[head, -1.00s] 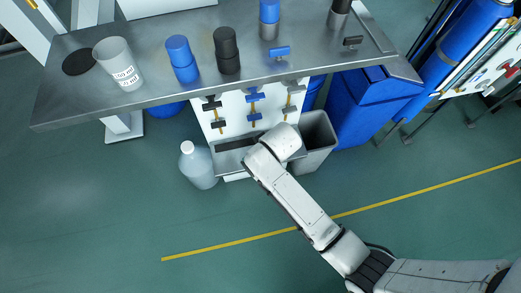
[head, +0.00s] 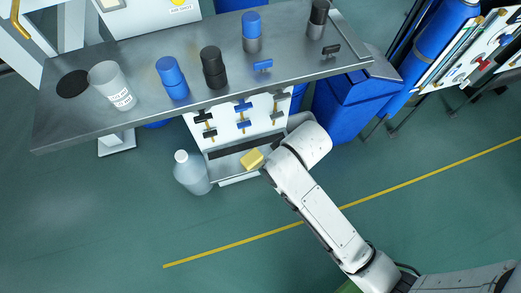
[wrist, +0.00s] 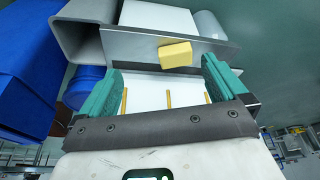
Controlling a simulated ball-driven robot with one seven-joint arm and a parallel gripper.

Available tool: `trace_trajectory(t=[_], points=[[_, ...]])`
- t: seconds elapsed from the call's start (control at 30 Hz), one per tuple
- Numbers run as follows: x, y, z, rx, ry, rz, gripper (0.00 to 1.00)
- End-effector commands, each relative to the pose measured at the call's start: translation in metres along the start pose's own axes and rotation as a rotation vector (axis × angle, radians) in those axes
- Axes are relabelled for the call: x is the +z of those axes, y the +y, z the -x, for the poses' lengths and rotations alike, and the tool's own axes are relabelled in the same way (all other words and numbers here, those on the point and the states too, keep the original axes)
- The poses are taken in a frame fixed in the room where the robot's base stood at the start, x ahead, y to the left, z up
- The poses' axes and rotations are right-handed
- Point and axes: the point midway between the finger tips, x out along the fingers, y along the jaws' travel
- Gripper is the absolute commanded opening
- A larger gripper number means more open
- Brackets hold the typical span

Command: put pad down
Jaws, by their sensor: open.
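The yellow pad (head: 252,159) rests on the grey metal ledge (head: 228,165) at the foot of the white panel (head: 220,134). In the wrist view the pad (wrist: 175,54) lies at a slight angle on the ledge (wrist: 140,46), beyond my fingertips. My gripper (wrist: 161,68) is open, with its two teal fingers wide apart and nothing between them. The pad appears clear of both fingers. In the head view my arm's end hides the gripper, just right of the pad.
A clear jug (head: 191,173) stands on the floor left of the ledge. The metal bench (head: 130,60) above holds cups and cylinders. The floor in front is open.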

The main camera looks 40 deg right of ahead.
Motion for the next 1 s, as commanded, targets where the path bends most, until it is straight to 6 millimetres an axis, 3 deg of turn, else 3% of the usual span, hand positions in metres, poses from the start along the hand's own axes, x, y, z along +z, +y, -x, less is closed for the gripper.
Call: trace_trajectory(t=[0.03, 0.1, 0.2, 0.3, 0.73, 1.0], points=[[0.029, 0.012, 0.009, 0.008, -0.047, -0.020, 0.99], [0.063, 0.024, 0.022, 0.016, -0.106, -0.043, 0.99], [0.102, 0.037, 0.041, 0.024, -0.174, -0.066, 0.99], [0.123, 0.042, 0.053, 0.027, -0.214, -0.077, 0.99], [0.128, 0.044, 0.056, 0.028, -0.226, -0.080, 0.99], [0.115, 0.044, 0.097, 0.028, -0.225, -0.077, 0.99]])
